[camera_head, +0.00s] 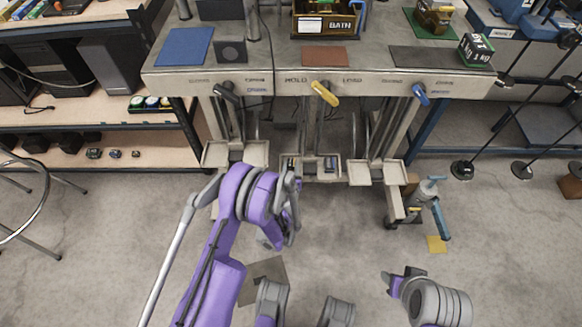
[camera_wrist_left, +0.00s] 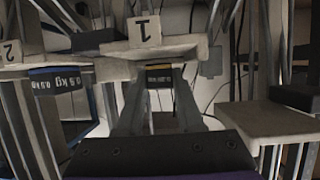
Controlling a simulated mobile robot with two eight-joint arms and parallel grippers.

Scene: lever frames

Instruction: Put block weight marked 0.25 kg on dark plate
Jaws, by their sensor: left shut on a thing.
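My left gripper (camera_head: 291,180) reaches toward the middle lever frame, its fingers largely hidden by my wrist in the head view. In the left wrist view the gripper (camera_wrist_left: 160,82) is shut on a small dark block weight (camera_wrist_left: 159,76) with a yellow edge. The writing on this block is too small to read. It is just below the pale ledge tagged 1 (camera_wrist_left: 147,44). The dark plate (camera_head: 440,57) lies flat and bare on the right of the bench top. My right gripper does not show; only part of that arm is at the lower right.
Yellow (camera_head: 324,93) and blue (camera_head: 420,94) levers project in front. A block marked 0.5 kg (camera_wrist_left: 58,84) is left in the wrist view.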

